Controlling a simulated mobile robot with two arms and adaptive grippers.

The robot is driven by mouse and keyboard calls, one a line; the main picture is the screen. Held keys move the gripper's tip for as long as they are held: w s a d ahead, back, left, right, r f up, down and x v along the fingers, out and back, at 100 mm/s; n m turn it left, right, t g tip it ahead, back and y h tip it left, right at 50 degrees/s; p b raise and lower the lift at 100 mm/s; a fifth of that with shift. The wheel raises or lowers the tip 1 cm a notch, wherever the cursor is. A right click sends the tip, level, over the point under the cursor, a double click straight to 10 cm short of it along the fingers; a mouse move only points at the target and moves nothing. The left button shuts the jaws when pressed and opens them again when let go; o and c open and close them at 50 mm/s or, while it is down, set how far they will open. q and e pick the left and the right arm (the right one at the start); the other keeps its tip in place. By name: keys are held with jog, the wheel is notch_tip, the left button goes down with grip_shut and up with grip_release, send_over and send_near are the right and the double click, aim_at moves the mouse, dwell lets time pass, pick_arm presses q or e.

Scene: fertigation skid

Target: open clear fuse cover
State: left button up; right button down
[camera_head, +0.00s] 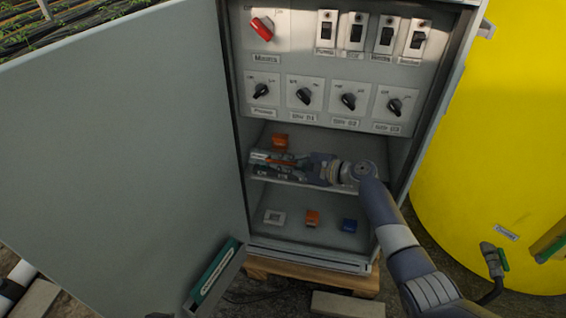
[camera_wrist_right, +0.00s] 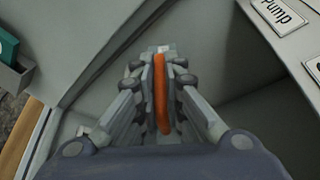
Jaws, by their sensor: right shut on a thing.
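My right gripper (camera_head: 268,160) reaches into the open cabinet from the right, at the middle shelf. In the right wrist view its fingers are closed on a narrow orange piece (camera_wrist_right: 160,92). The same orange strip shows between the fingers in the head view. I cannot make out a clear fuse cover in either view; the gripper hides much of that part of the shelf. An orange block (camera_head: 280,141) sits just behind the gripper. My left gripper is not in view.
The large grey cabinet door (camera_head: 120,150) stands open at the left, with a green binder in a holder (camera_head: 214,275) at its bottom. A switch panel (camera_head: 330,122) is above the shelf. A yellow tank (camera_head: 500,130) is right.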

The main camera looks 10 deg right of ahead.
jog(key=shift+w+d+r, duration=0.1)
dwell(0.3)
jog(key=c, duration=2)
grip_release()
jog(key=shift+o, duration=0.2)
jog(key=v, duration=1.2)
jog(key=shift+c, duration=0.6)
